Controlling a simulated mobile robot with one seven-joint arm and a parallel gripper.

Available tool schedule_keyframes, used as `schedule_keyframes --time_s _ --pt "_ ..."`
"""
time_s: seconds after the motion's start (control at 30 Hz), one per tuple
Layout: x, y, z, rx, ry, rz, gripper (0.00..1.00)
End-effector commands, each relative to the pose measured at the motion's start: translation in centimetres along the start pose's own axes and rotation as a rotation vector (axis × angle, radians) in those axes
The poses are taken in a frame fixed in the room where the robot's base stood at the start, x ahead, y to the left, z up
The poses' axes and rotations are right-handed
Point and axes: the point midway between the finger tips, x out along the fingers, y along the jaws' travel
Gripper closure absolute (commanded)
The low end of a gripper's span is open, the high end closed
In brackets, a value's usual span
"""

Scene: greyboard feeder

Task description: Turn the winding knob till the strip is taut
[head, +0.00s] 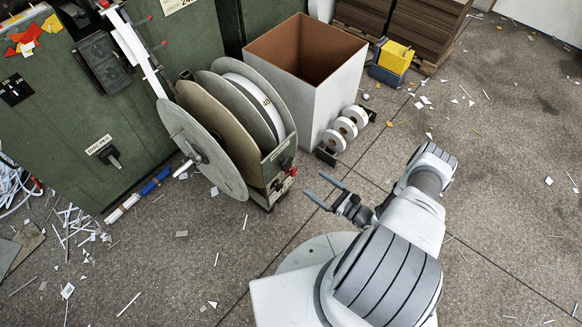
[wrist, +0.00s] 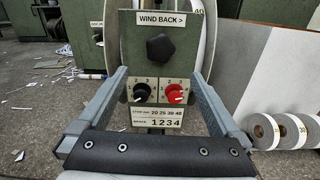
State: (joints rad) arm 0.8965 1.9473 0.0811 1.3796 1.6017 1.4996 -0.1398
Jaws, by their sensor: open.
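The winding knob, a black lobed knob (wrist: 161,49), sits under a "WIND BACK >" label on the green control panel (wrist: 132,58) in the wrist view. My gripper (wrist: 160,75) is open and empty, its fingers on either side of the panel's lower part, with the knob above and between the tips. I cannot tell the remaining distance in depth. In the head view, my gripper (head: 314,185) is apart from the reel unit (head: 277,163), to its right. A white strip (head: 134,47) runs up from the reels along the green machine; I cannot judge its tension.
A black dial (wrist: 143,92) and a red dial (wrist: 175,93) sit below the knob. Big reel discs (head: 200,150) stand left. A grey-white bin (head: 320,95) and small tape rolls (head: 345,128) are behind. Paper scraps litter the floor (head: 480,180), otherwise open at right.

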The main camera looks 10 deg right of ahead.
Motion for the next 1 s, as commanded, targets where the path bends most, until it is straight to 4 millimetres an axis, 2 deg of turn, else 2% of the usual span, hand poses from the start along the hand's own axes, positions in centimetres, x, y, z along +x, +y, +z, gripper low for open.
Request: schedule_keyframes --time_s 0.03,0.3,0.5,0.7,1.0 --pt "1.3 0.1 -0.1 0.000 -0.002 0.004 0.00" --pt "7.2 0.1 -0.1 -0.001 -0.001 0.004 0.00" --pt "10.4 0.0 -0.1 -0.001 -0.001 0.002 0.00" --pt "11.8 0.0 0.0 0.000 0.000 0.001 0.00" --pt "12.0 0.0 0.1 0.000 0.000 0.001 0.02"
